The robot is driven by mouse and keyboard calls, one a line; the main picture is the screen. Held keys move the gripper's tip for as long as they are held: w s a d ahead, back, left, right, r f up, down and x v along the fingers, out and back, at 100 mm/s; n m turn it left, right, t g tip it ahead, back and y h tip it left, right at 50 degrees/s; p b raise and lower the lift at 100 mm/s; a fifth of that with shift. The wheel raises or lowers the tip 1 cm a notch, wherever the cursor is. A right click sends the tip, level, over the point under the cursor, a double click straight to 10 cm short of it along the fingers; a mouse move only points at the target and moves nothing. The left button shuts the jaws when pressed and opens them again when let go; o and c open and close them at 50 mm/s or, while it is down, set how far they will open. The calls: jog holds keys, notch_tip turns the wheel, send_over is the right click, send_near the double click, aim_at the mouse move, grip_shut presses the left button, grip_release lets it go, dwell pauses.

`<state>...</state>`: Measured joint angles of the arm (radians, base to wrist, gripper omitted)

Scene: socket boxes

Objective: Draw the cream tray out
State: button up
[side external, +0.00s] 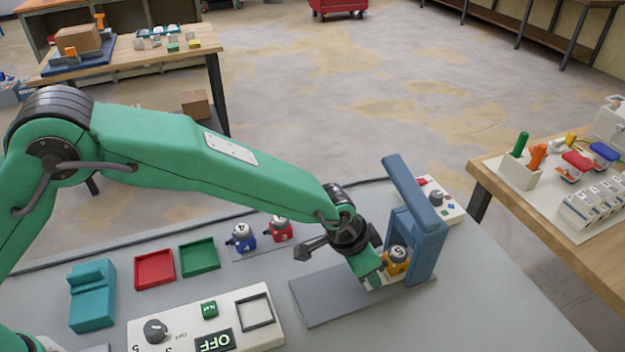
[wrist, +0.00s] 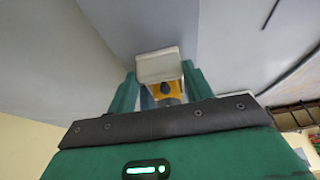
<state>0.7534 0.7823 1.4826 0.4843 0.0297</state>
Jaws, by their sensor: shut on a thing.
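The cream tray (side external: 377,283) sits low at the blue frame (side external: 428,240), with a yellow numbered piece (side external: 397,262) on it. My gripper (side external: 368,270) is at the tray's near end, on the left side of the frame. In the wrist view the tray's cream end (wrist: 160,64) lies between my two green fingers, and the gripper is shut on it. The yellow piece (wrist: 165,90) shows just beyond it. The rest of the tray is hidden by the gripper and the frame.
A grey plate (side external: 325,298) lies bare to the left of the frame. A white control panel (side external: 205,325), red tray (side external: 155,269), green tray (side external: 199,257) and blue and red numbered pieces (side external: 242,238) stand left. A white switch box (side external: 445,205) stands behind the frame.

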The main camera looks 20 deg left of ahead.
jog(key=shift+s+a, duration=3.6)
jog(key=shift+a, duration=0.1)
jog(key=o, duration=1.4)
jog(key=shift+r, duration=0.1)
jog(key=shift+v, duration=3.8)
